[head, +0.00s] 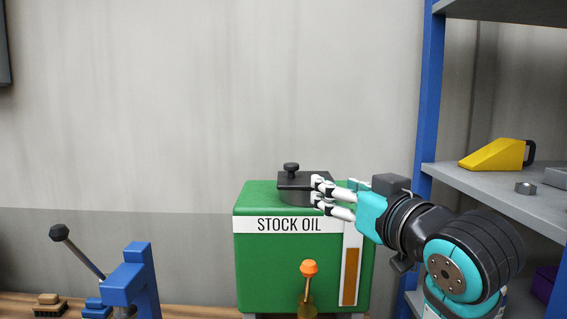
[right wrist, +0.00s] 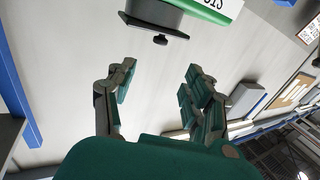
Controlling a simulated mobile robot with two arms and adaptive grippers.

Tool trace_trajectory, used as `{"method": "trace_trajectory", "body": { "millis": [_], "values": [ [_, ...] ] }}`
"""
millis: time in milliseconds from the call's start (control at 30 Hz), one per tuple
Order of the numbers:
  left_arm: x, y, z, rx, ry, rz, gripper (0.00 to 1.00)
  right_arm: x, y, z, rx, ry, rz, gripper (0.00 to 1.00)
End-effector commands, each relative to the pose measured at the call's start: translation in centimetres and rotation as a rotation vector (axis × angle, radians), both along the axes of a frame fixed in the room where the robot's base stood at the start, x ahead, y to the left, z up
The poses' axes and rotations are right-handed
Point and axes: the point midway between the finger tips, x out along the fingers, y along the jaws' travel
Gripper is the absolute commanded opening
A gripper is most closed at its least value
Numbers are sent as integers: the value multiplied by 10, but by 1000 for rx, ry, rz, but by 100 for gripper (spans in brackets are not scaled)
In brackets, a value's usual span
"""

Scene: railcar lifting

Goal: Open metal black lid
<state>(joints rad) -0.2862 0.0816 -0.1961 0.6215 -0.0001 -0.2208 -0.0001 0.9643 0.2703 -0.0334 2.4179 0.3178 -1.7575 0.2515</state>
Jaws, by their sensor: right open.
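The black metal lid (head: 294,186), with a small round knob (head: 291,168) on top, sits on the green STOCK OIL box (head: 260,255). It looks closed. My right gripper (head: 317,190) comes in from the right, and its white fingers overlap the lid's right part in the head view. In the right wrist view the gripper (right wrist: 158,82) is open and empty. The lid (right wrist: 150,24) and its dark knob (right wrist: 160,40) show beyond the fingertips, apart from them. My left gripper is not in view.
A blue-framed shelf (head: 480,182) with a yellow wedge-shaped object (head: 495,156) stands close on the right. An orange-tipped lever (head: 309,268) rises before the box. A blue lever device (head: 128,279) and a brush (head: 48,303) are at lower left.

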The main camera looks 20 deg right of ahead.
Motion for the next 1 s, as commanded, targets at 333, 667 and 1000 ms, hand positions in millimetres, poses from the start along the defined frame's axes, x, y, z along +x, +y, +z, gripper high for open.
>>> {"method": "trace_trajectory", "body": {
  "millis": [333, 667, 1000],
  "values": [
    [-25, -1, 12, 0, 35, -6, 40, 56, 7, 1, 0, 6, 1, 52],
    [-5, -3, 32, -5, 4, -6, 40, 127, 15, 2, 1, 4, 1, 52],
    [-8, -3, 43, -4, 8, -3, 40, 168, 19, 0, -1, 0, 1, 52]
  ]
}}
